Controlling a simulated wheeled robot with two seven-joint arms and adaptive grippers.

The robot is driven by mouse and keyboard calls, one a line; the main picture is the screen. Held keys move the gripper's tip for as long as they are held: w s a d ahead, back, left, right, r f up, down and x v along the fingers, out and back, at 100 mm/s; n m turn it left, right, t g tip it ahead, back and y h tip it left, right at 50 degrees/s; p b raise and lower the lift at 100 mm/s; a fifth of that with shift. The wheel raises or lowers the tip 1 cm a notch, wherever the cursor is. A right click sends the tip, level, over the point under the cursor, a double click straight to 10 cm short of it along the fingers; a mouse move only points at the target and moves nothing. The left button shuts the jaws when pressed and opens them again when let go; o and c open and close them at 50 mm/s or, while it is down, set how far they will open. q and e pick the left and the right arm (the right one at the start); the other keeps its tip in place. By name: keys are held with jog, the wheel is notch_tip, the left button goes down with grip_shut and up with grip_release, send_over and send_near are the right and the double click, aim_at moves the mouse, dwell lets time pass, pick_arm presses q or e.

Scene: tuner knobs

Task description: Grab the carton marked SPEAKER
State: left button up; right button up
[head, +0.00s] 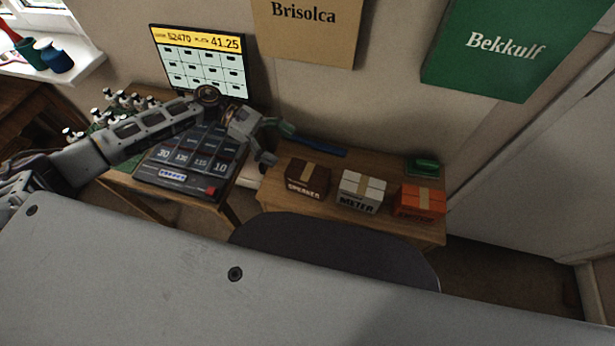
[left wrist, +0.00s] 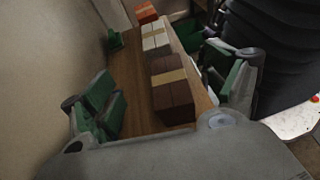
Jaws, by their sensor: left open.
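The carton marked SPEAKER (head: 306,179) is dark brown with a tan tape strip. It stands on the wooden table (head: 277,206), at the left of a row of three cartons. My left gripper (head: 268,140) is open, just to the left of this carton and behind it in the head view. In the left wrist view the brown carton (left wrist: 172,92) lies ahead between the spread green-padded fingers of my left gripper (left wrist: 170,102), nearer the right finger. I see no contact. My right gripper is not in view.
A white METER carton (head: 361,191) and an orange carton (head: 419,201) stand to the right. A green object (head: 422,167) sits behind the orange one. A dark panel with number tiles (head: 190,160) and a screen (head: 203,65) are at left. A dark chair back (head: 330,248) stands in front.

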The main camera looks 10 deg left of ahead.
aim_at(292, 166)
pick_arm(q)
notch_tip(292, 166, down, 8)
jog(key=shift+f, duration=0.15)
jog(key=shift+s+d+f, duration=0.1)
jog(key=shift+d, duration=0.5)
jog(key=shift+d+f, duration=0.25)
jog(key=shift+d, duration=0.3)
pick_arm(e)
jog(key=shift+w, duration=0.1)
pick_arm(q)
jog(key=shift+x, duration=2.25)
jog(key=shift+s+d+f, duration=0.1)
jog(key=shift+d, duration=0.15)
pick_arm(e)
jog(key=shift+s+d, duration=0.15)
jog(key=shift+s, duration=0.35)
pick_arm(q)
jog(key=shift+c, duration=0.3)
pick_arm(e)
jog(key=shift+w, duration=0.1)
